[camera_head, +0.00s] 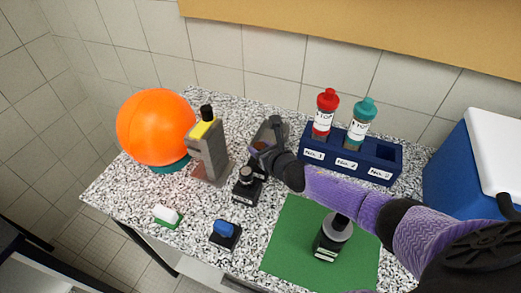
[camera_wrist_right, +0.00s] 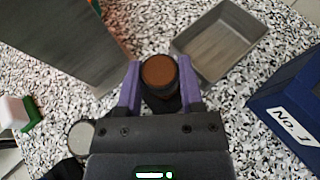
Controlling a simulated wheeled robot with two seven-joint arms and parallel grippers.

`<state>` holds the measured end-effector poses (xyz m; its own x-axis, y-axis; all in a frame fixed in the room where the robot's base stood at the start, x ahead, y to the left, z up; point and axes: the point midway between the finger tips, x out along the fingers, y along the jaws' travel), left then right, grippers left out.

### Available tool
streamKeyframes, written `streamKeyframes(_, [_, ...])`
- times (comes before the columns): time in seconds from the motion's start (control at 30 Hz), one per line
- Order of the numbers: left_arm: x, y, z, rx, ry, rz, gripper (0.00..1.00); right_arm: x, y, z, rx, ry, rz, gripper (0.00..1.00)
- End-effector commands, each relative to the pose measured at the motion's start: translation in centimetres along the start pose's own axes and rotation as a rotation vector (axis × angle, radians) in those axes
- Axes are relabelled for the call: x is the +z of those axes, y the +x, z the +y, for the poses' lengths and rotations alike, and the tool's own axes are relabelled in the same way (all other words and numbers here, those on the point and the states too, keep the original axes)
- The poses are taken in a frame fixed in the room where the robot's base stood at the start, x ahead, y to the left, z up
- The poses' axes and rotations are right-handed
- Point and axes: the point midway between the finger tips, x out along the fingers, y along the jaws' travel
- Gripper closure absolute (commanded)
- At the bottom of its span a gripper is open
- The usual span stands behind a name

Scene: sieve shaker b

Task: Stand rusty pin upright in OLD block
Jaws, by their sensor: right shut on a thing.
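My right gripper (camera_head: 268,153) reaches in from the right over the middle of the worktop. In the right wrist view its purple fingers (camera_wrist_right: 160,95) are shut on the rusty pin (camera_wrist_right: 158,72), whose round brown top faces the camera. The pin's brown top (camera_head: 259,145) shows only partly in the head view. A dark block-like shape (camera_head: 258,170) lies below the gripper; I cannot tell whether the pin is in it. Beside it, nearer the front, is a black block (camera_head: 244,194) with a grey-topped pin. Its label is too small to read. My left gripper is out of view.
A grey tray (camera_wrist_right: 215,42) lies just behind the pin. A grey tower with yellow top (camera_head: 208,150) and an orange ball (camera_head: 157,126) stand left. A blue rack (camera_head: 383,174) with two bottles stands behind right. A black block (camera_head: 325,251) sits on the green mat (camera_head: 285,245).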

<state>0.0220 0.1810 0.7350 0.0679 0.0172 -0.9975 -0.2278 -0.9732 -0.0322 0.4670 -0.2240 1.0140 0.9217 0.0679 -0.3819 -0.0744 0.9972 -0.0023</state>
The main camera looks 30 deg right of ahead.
Motion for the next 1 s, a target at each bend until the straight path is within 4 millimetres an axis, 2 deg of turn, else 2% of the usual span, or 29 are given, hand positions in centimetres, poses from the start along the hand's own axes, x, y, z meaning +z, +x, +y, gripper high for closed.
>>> streamKeyframes(0.1, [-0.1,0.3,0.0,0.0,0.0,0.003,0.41,-0.4,0.2,0.0,0.0,0.0,0.0,1.0])
streamKeyframes(0.13, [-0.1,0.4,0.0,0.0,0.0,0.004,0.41,-0.4,0.2,0.0,0.0,0.0,0.0,0.5])
streamKeyframes(0.3, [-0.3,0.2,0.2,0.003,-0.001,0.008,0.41,-0.3,0.1,0.0,0.0,0.0,0.0,0.17])
streamKeyframes(0.57, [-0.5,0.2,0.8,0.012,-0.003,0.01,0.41,-0.2,0.1,0.0,0.0,0.0,0.0,0.17])
streamKeyframes(0.67, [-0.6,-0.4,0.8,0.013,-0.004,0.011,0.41,0.2,-0.5,0.0,0.0,0.0,0.001,0.17])
streamKeyframes(0.77, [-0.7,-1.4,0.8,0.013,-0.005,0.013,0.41,0.3,-2.6,0.0,0.002,-0.001,0.003,0.17])
streamKeyframes(1.0, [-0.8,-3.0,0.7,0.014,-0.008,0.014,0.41,0.2,-8.7,0.0,0.001,-0.002,0.004,0.17])
